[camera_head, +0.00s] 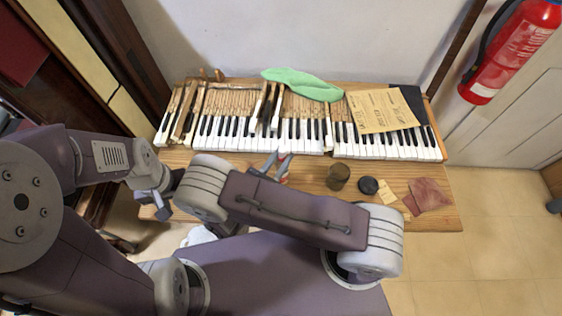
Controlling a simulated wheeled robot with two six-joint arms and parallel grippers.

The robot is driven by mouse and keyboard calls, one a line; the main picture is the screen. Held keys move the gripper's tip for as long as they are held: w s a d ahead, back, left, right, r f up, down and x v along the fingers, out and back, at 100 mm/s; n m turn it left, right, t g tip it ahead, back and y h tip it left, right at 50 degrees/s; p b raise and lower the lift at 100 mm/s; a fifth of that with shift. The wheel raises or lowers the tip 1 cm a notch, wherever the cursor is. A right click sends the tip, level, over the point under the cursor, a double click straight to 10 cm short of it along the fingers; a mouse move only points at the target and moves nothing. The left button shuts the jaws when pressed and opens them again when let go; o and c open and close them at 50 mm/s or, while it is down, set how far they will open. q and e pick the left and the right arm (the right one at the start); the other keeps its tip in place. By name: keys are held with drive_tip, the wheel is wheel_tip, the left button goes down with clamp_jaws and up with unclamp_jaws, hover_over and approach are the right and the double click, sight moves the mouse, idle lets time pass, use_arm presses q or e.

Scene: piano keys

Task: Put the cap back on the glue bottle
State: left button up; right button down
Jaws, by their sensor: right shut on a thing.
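My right gripper (275,166) is over the wooden bench, just in front of the piano keys. It is shut on a small red-and-white thing (284,176), mostly hidden by the gripper and my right arm. I cannot tell whether this is the glue bottle or its cap. My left gripper (160,205) is at the left end of the bench, near its front edge. Its fingers are too small and partly hidden to tell whether they are open.
A brown jar (338,177), a dark round thing (368,185), a small pale card (387,192) and reddish sheets (428,194) lie on the bench (310,168) to the right. Piano keys (380,147), a green cloth (302,83) and brown paper (381,110) are behind.

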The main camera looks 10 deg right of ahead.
drive_tip(key=shift+a, duration=0.1)
drive_tip(key=shift+s+d, duration=0.15)
drive_tip(key=shift+d, duration=0.05)
drive_tip(key=shift+d+f, duration=0.1)
drive_tip(key=shift+f, duration=0.05)
drive_tip(key=c, duration=1.4)
unclamp_jaws()
drive_tip(key=shift+o, duration=1.1)
